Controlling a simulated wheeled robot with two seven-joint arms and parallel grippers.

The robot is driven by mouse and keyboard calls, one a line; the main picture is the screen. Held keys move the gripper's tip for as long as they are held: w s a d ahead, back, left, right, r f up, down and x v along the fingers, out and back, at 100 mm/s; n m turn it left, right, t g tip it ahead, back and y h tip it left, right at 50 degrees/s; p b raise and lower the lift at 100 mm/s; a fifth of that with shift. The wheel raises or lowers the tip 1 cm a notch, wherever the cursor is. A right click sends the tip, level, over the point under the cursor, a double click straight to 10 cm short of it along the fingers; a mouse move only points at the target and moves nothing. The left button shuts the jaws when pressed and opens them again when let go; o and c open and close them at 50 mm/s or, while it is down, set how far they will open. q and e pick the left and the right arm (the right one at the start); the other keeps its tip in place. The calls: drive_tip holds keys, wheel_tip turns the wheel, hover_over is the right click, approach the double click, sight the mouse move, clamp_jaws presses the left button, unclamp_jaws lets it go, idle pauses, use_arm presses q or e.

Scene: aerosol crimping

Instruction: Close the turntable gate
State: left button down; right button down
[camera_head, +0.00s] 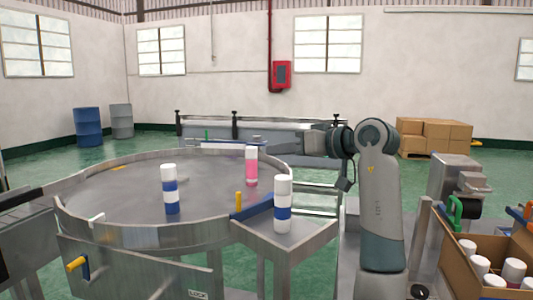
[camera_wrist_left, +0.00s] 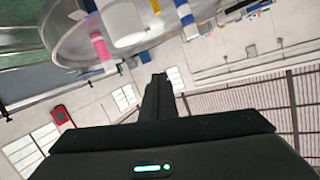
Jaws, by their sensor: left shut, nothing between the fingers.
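The round metal turntable (camera_head: 120,205) has a raised rim. A blue bar (camera_head: 258,206) with an upright yellow peg (camera_head: 239,201), which looks like the gate, lies at its right edge, by the small metal side table (camera_head: 290,240). I cannot tell how far it is open. A blue-white can (camera_head: 170,190) and a pink can (camera_head: 251,166) stand on the turntable; another blue-white can (camera_head: 283,205) stands on the side table. My right gripper is out of view.
A cardboard box (camera_head: 480,275) of white-capped cans stands at the right front, beside a metal machine (camera_head: 455,180). A second yellow handle (camera_head: 75,264) is on the front panel. A conveyor (camera_head: 215,130) runs behind the turntable.

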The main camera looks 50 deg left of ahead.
use_arm(q)
drive_tip(key=shift+v, duration=1.05)
drive_tip(key=shift+s, duration=0.1)
